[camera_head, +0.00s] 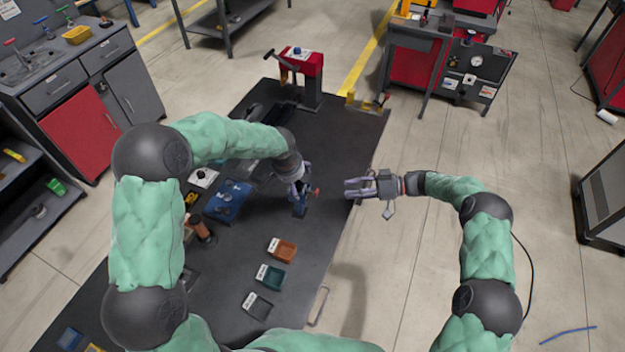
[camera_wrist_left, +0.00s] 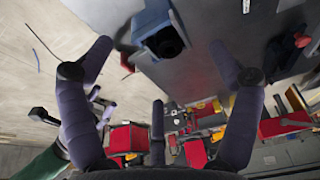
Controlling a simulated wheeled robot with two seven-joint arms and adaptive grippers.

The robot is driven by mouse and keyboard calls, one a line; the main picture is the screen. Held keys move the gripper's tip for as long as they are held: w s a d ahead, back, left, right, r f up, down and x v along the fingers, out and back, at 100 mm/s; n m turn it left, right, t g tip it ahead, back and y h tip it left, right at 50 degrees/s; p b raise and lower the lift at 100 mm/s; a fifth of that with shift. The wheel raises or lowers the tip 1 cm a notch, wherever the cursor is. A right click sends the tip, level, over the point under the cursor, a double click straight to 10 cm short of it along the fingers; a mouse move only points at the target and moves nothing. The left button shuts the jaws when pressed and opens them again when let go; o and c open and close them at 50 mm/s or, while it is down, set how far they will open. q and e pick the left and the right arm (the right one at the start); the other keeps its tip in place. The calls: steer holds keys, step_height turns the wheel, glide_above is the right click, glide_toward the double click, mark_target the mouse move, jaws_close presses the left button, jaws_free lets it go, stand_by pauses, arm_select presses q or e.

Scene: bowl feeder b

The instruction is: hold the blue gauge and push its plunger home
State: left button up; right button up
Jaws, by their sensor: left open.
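The blue gauge (camera_head: 300,207) stands on the dark table near its right edge, partly hidden by my left gripper (camera_head: 300,187). A small red tip (camera_head: 316,191) shows beside it on the right. In the left wrist view the blue gauge (camera_wrist_left: 153,20) shows a dark round face, and a red part sits at its lower left (camera_wrist_left: 127,63). My left gripper is open; in the wrist view its fingers (camera_wrist_left: 162,47) spread on either side of the gauge, with gaps. My right gripper (camera_head: 347,189) is apart, beyond the table's right edge, its fingers pointing left with a gap between them.
A blue tray (camera_head: 228,213) and an orange-brown cylinder (camera_head: 202,229) lie left on the table (camera_head: 225,275). A red stand (camera_head: 302,65) rises at the far end.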

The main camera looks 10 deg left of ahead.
mark_target(297, 187)
arm_select(q)
steer(key=x, duration=0.9)
steer(key=c, duration=1)
steer(key=o, duration=1.2)
steer(key=shift+r, duration=0.15)
steer(key=v, duration=1.1)
steer(key=shift+s+r, duration=0.2)
steer(key=shift+r, duration=0.2)
